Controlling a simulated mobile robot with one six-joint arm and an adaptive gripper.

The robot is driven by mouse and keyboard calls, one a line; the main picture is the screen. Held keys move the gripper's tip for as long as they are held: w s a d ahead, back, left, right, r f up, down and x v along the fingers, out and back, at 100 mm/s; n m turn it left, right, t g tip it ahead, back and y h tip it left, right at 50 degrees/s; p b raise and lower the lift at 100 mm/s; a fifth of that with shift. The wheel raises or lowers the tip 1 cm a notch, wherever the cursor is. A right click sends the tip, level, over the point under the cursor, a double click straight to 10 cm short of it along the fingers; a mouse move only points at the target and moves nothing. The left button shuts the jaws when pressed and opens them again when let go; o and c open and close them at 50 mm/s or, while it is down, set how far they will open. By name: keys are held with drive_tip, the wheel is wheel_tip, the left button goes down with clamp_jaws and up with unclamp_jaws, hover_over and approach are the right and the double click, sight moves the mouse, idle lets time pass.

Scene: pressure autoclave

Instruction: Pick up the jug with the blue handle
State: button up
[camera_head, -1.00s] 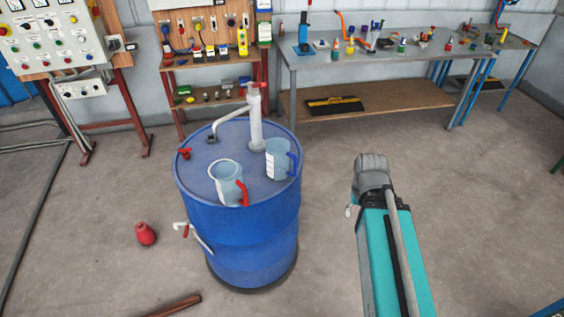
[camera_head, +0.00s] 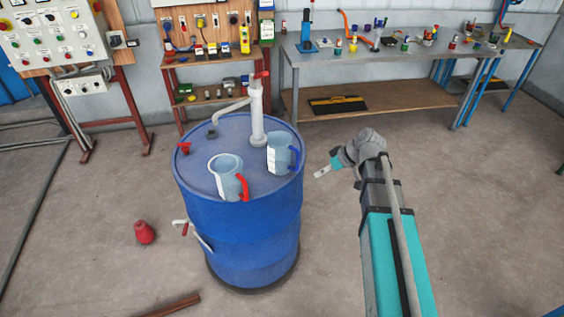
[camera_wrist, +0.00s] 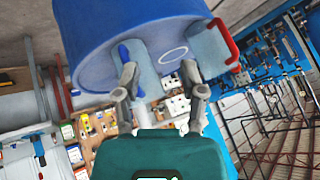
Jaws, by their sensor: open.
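The jug with the blue handle (camera_head: 277,152) stands upright on the right part of the blue drum's top (camera_head: 205,153), its handle toward the right. My gripper (camera_head: 322,172) is in the air to the right of the drum, apart from the jug. In the tilted wrist view my open gripper (camera_wrist: 160,82) has its two fingers spread with nothing gripped. The blue-handled jug (camera_wrist: 145,70) shows beyond them, partly behind the left finger.
A jug with a red handle (camera_head: 226,175) stands beside it on the drum. A white pump pipe (camera_head: 257,112) with a red lever rises behind the jugs. A red bulb-shaped object (camera_head: 144,232) lies on the floor. A cluttered workbench (camera_head: 385,60) stands behind. Floor right of the drum is clear.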

drive_tip(key=w+a+r+n+t+y+b, duration=0.1)
drive_tip(key=w+a+r+n+y, duration=0.3)
drive_tip(key=w, duration=0.5)
drive_tip(key=shift+w+a+n+t+y+b, duration=0.2)
drive_tip(key=shift+w+n+t+y+b, duration=0.15)
drive_tip(key=shift+n+y+b, duration=0.65)
drive_tip(key=shift+f, duration=0.1)
drive_tip(key=b, duration=0.3)
approach(271, 147)
drive_tip(key=a, duration=0.1)
drive_tip(key=shift+w+a+f, duration=0.2)
drive_tip(key=shift+a+f, duration=0.05)
drive_tip(key=shift+a, duration=0.2)
drive_tip(key=shift+w+a+f, duration=0.25)
drive_tip(key=shift+a+f, duration=0.05)
drive_tip(key=shift+a, duration=0.1)
drive_tip(key=shift+a+f, duration=0.1)
drive_tip(key=b+x, duration=0.2)
drive_tip(key=x, duration=0.2)
drive_tip(key=shift+w+f, duration=0.1)
drive_tip(key=shift+f, duration=0.1)
drive_tip(key=shift+w+a+f+h, duration=0.1)
drive_tip(key=shift+a+h, duration=0.2)
drive_tip(key=shift+a, duration=0.3)
